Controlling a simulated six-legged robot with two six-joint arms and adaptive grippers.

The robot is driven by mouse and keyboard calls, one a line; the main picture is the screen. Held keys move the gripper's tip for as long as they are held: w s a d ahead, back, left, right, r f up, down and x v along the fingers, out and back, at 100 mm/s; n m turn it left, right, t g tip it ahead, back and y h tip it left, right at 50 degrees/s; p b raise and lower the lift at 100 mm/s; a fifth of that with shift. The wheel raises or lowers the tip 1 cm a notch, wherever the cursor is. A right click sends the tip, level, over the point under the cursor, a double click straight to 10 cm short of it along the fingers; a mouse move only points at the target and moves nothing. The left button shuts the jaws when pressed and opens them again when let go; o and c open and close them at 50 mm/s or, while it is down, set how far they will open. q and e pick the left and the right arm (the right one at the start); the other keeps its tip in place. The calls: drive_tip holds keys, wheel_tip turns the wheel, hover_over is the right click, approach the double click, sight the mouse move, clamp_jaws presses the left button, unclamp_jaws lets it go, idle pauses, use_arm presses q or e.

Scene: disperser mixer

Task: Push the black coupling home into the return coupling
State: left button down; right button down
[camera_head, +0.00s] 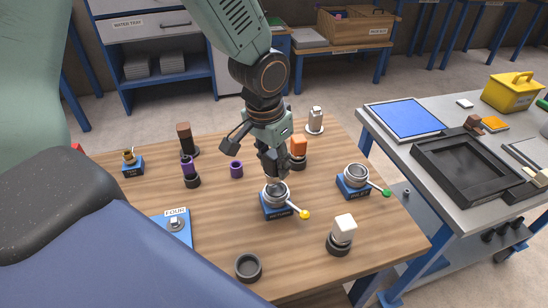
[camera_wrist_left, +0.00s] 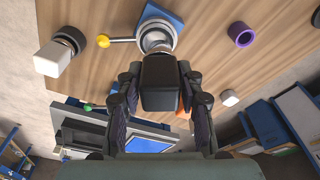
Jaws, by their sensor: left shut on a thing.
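My left gripper (camera_head: 273,168) points down over a metal ring socket (camera_head: 276,196) on a blue base with a yellow-knobbed lever (camera_head: 304,214). In the left wrist view its fingers are shut on the black coupling (camera_wrist_left: 159,82), a dark block with its far end at the metal socket (camera_wrist_left: 157,36). I cannot tell how deep it sits. In the head view the fingers mostly hide the coupling. A similar socket (camera_head: 357,175) with a green-knobbed lever stands to the right. The base labels are too small to read. My right gripper is not in view.
An orange-topped piece (camera_head: 298,146) stands close behind the gripper. A purple ring (camera_head: 236,169), a white block on a dark base (camera_head: 343,232) and a dark ring (camera_head: 248,267) stand around it.

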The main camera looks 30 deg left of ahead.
sight(276, 178)
use_arm(q)
drive_tip(key=shift+w+d+f, duration=0.2)
drive_tip(key=shift+d+f, duration=0.25)
drive_tip(key=shift+d, duration=0.05)
drive_tip(key=shift+s+a, duration=0.15)
drive_tip(key=shift+a, duration=0.2)
drive_tip(key=shift+d, duration=0.3)
drive_tip(key=shift+a, duration=0.15)
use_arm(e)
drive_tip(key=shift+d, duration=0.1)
use_arm(q)
drive_tip(key=shift+d, duration=0.2)
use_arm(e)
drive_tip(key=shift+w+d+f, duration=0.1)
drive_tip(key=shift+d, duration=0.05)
use_arm(q)
drive_tip(key=shift+a, duration=0.25)
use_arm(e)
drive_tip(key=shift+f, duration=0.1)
use_arm(q)
drive_tip(key=shift+d+p, duration=0.1)
drive_tip(key=shift+p, duration=0.3)
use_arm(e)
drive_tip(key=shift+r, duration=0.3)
